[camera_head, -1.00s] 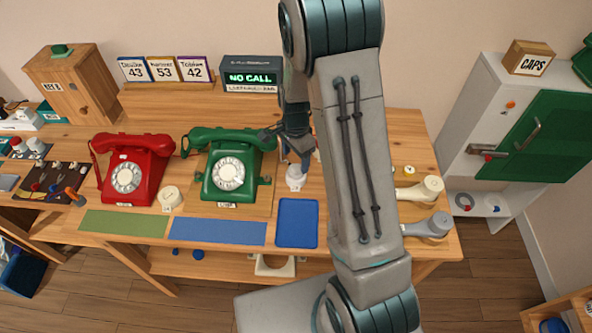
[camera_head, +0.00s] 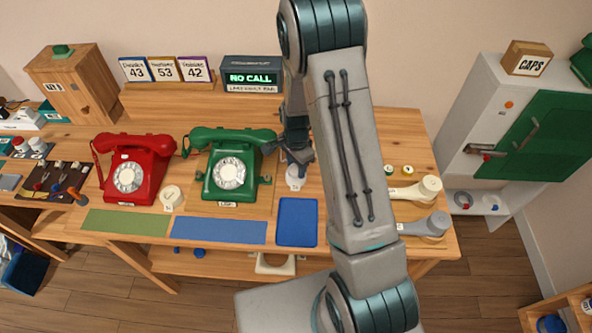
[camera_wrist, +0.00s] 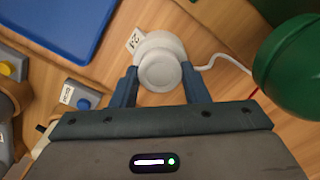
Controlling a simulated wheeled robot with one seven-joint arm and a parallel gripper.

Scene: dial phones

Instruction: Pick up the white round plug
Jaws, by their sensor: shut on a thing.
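The white round plug (camera_wrist: 163,62) is between my gripper's two blue fingers (camera_wrist: 161,82) in the wrist view. The fingers are shut on its sides. A white cord (camera_wrist: 222,60) runs from it to the right, and a small label (camera_wrist: 134,40) stands beside it. In the head view the plug (camera_head: 295,177) shows just below my gripper (camera_head: 297,160), right of the green phone. My arm hides part of the table there. I cannot tell whether the plug touches the table.
The green dial phone (camera_head: 228,165) stands close left of the plug, and the red phone (camera_head: 131,168) farther left. A blue tray (camera_head: 297,222) lies in front. Another white round piece (camera_head: 171,196) sits between the phones. White and grey handset-like pieces (camera_head: 415,188) lie at the right.

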